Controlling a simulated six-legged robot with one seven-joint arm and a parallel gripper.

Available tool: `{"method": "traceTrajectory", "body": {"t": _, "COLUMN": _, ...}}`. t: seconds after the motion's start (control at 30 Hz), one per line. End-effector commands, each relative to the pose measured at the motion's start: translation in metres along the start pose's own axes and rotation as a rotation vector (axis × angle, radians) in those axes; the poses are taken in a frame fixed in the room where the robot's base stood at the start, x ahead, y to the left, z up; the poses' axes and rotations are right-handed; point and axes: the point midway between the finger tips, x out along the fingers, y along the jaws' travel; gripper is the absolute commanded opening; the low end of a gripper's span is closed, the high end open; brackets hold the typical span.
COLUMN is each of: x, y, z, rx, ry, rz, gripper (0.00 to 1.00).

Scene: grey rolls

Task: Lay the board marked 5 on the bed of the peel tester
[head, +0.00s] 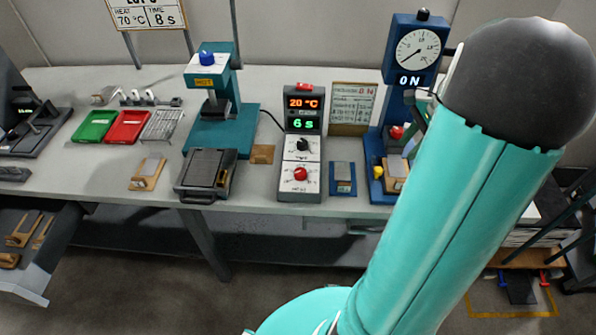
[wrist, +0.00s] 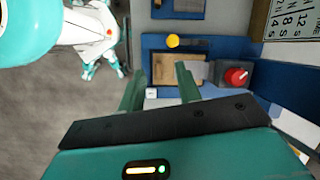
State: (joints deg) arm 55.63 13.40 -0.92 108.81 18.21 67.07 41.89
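In the wrist view the board (wrist: 165,68) lies flat on the blue bed (wrist: 225,105). A small white tag shows at its near edge, too small to read, so I cannot tell its number. My gripper (wrist: 161,70) has its green fingers apart. They stand over the board's near side, the right finger overlapping it in the picture. My arm hides part of the tester.
A red knob (wrist: 236,77) and a yellow knob (wrist: 172,41) stand close to the board. A control box (head: 301,150) and a blue-framed block (head: 342,178) are left of the tester. A heated press (head: 213,85) and colored trays (head: 127,126) stand farther left.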

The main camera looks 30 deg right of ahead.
Motion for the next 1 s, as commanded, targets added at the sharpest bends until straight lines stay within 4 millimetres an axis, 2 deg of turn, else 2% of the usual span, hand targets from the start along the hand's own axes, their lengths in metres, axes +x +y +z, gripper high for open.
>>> {"method": "traceTrajectory", "body": {"t": 0.03, "x": -0.006, "y": -0.006, "z": 0.034, "rx": -0.117, "ry": 0.034, "rz": -0.001, "gripper": 0.34}}
{"method": "traceTrajectory", "body": {"t": 0.2, "x": -0.016, "y": -0.002, "z": 0.132, "rx": -0.522, "ry": 0.139, "rz": 0.0, "gripper": 0.34}}
{"method": "traceTrajectory", "body": {"t": 0.37, "x": -0.02, "y": 0.022, "z": 0.211, "rx": -0.902, "ry": 0.231, "rz": -0.01, "gripper": 0.34}}
{"method": "traceTrajectory", "body": {"t": 0.5, "x": -0.02, "y": 0.053, "z": 0.268, "rx": -1.233, "ry": 0.31, "rz": -0.032, "gripper": 0.34}}
{"method": "traceTrajectory", "body": {"t": 0.6, "x": -0.018, "y": 0.079, "z": 0.3, "rx": -1.465, "ry": 0.365, "rz": -0.056, "gripper": 0.34}}
{"method": "traceTrajectory", "body": {"t": 0.7, "x": -0.015, "y": 0.103, "z": 0.323, "rx": -1.669, "ry": 0.415, "rz": -0.082, "gripper": 0.34}}
{"method": "traceTrajectory", "body": {"t": 0.83, "x": -0.012, "y": 0.124, "z": 0.339, "rx": -1.842, "ry": 0.461, "rz": -0.11, "gripper": 0.34}}
{"method": "traceTrajectory", "body": {"t": 1.0, "x": -0.011, "y": 0.131, "z": 0.343, "rx": -1.909, "ry": 0.48, "rz": -0.118, "gripper": 0.34}}
